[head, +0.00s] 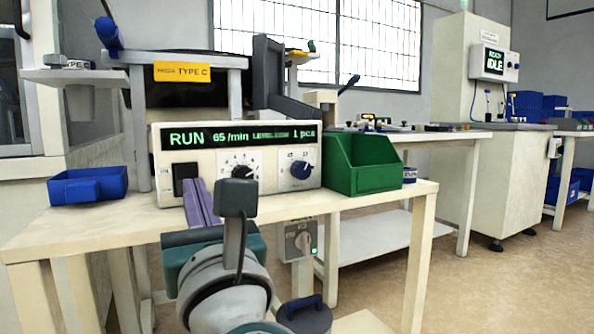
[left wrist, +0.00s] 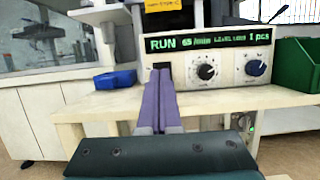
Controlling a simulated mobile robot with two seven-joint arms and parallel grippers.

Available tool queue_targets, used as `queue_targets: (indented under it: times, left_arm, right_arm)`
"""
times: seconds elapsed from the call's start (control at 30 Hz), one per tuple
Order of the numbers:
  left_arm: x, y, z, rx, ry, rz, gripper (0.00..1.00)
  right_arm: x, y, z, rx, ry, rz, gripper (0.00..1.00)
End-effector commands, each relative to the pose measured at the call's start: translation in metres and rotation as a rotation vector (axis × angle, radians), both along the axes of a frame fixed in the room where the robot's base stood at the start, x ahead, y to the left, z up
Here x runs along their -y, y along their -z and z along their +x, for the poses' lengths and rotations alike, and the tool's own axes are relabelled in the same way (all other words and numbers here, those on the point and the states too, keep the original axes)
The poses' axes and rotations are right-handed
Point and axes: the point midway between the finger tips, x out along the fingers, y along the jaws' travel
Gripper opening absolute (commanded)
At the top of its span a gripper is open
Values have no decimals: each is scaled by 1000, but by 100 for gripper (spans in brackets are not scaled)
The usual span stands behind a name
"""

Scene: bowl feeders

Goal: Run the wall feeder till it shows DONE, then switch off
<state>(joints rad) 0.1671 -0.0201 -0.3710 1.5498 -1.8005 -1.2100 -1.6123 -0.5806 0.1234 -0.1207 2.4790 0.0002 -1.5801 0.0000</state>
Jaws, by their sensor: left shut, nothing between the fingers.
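The feeder's cream control box (head: 237,160) stands on a pale table. Its display (head: 237,136) is lit green and reads RUN, 65 /min, a level word that looks like LOW, and 1 pcs; no DONE shows. A black switch (head: 186,178) sits on its left front, beside a black knob (head: 240,172) and a blue knob (head: 301,169). My left gripper (head: 191,187) has purple fingers, shut and empty, with the tips just in front of the black switch. In the left wrist view the fingers (left wrist: 160,75) overlap the switch's lower part; contact cannot be told. My right gripper is out of view.
A blue tray (head: 88,187) lies left on the table and a green bin (head: 362,163) right of the box. A rotary switch box (head: 300,240) with a green light hangs below the table edge. Farther right, another machine's display (head: 494,60) reads READY IDLE.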

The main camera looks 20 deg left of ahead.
Motion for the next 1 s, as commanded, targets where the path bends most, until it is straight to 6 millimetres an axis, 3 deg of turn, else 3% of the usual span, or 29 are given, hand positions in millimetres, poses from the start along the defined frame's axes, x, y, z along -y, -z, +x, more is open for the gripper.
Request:
queue_targets:
  times: [0.23, 0.77, 0.87, 1.0]
  left_arm:
    - [21, -1, -18, 0, 0, -1, 0]
    - [22, -1, -19, 2, 1, -3, 0]
    - [18, -9, -22, 9, 0, -44, 0]
    - [0, -34, -35, 54, -6, -249, 0]
  right_arm:
    - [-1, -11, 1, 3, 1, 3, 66]
    - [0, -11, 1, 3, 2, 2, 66]
    - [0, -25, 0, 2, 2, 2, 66]
    - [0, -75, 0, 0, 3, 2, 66]
